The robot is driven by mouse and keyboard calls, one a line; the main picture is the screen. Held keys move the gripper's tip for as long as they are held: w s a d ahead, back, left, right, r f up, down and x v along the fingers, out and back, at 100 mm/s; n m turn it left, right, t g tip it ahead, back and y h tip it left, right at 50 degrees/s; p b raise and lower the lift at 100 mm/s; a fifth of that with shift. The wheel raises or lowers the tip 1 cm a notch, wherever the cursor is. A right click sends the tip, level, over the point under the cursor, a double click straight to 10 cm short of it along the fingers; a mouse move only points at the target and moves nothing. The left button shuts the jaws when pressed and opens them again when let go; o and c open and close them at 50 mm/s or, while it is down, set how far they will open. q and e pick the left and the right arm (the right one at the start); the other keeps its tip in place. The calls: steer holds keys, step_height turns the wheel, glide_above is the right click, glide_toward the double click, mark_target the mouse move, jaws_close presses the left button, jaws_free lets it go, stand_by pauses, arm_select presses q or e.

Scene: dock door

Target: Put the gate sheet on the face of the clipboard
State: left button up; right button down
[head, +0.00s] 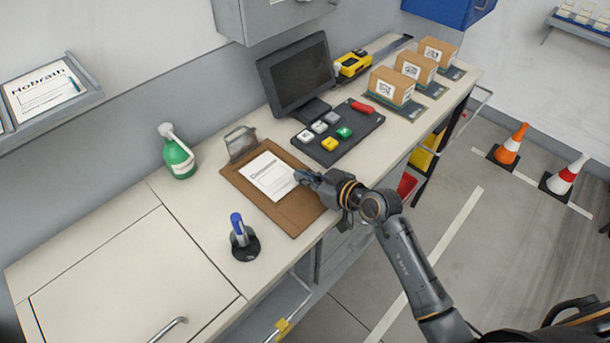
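A brown clipboard (292,218) lies on the pale counter, with a grey metal clip (240,142) at its far left end. A white sheet with printing, which I take as the gate sheet (266,177), is over the clipboard's face, roughly in line with the board. I cannot tell whether it rests flat or sits slightly above. My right gripper (301,178) is at the sheet's right edge, over the board. Its fingers are small and dark, so I cannot tell whether they are shut on the sheet. My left gripper is not in view.
A stamp or pen holder (244,243) stands in front of the clipboard, and a green bottle (178,157) stands behind left. A keypad (338,137), monitor (298,72) and several boxes (392,85) are to the right. A wall tray (60,103) holds another paper. The left counter is clear.

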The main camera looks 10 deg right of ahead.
steer(key=c, duration=1.5)
jaws_free()
steer(key=shift+f, duration=0.15)
steer(key=shift+s+d+r, duration=0.1)
steer(key=shift+r, duration=0.1)
steer(key=b+v, duration=0.1)
steer(key=v, duration=1)
steer(key=shift+s+d+r, duration=0.15)
steer(key=shift+s, duration=0.2)
